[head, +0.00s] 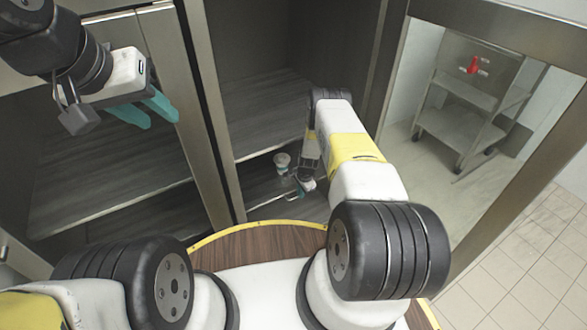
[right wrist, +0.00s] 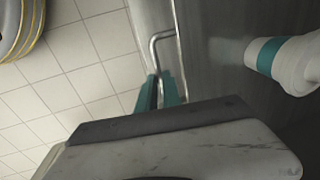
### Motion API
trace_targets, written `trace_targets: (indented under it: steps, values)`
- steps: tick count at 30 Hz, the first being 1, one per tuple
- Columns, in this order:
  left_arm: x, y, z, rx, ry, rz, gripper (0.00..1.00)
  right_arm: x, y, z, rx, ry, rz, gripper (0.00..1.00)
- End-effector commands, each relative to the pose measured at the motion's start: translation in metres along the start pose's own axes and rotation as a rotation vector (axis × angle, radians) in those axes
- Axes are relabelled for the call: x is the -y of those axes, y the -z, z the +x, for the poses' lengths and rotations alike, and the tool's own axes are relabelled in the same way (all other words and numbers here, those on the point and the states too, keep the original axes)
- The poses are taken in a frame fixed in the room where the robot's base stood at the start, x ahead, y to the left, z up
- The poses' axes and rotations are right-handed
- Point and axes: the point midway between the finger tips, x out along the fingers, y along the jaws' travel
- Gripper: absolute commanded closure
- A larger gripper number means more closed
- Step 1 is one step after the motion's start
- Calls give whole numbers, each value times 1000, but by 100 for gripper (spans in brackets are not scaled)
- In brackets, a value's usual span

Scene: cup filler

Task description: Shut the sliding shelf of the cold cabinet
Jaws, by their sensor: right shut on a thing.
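The cold cabinet's low sliding shelf (head: 262,191) is a dark wood-grain board in the middle of the head view; how far it is out I cannot tell. A bent metal handle (right wrist: 163,42) shows in the right wrist view beside the dark shelf surface (right wrist: 205,100). My right gripper (head: 297,190) is low at the shelf's front, and its teal fingers (right wrist: 162,92) are shut on the handle. A white cup (head: 282,159) stands on the shelf; its teal band shows in the right wrist view (right wrist: 291,62). My left gripper (head: 148,110) is raised at the left, fingers apart and empty.
A fixed shelf (head: 270,112) lies above the sliding one. A grey upright post (head: 203,110) divides the cabinet from a left bay with its own shelf (head: 110,190). A metal trolley (head: 462,125) stands at the right, beyond a frame. Tiled floor (head: 520,270) is clear at right.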

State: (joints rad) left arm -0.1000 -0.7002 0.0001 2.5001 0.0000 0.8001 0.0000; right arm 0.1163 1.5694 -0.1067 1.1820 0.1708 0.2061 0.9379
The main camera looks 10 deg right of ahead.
Motion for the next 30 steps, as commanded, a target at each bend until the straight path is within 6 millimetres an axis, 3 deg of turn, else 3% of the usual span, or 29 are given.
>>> trace_targets:
  steps: [2, 3, 6, 17, 30]
  values:
    - [0, 0, 0, 0, 0, 0, 64, 8, 0, -2, -5, 17, -1, 100]
    - [0, 0, 0, 0, 0, 0, 64, 9, 0, -2, -5, 18, -1, 85]
    - [0, 0, 0, 0, 0, 0, 64, 8, 0, -2, -5, 17, -1, 69]
    - [0, 0, 0, 0, 0, 0, 64, 6, 1, -7, -3, 11, 0, 69]
    - [0, 0, 0, 0, 0, 0, 64, 6, 0, -71, -3, 12, -1, 69]
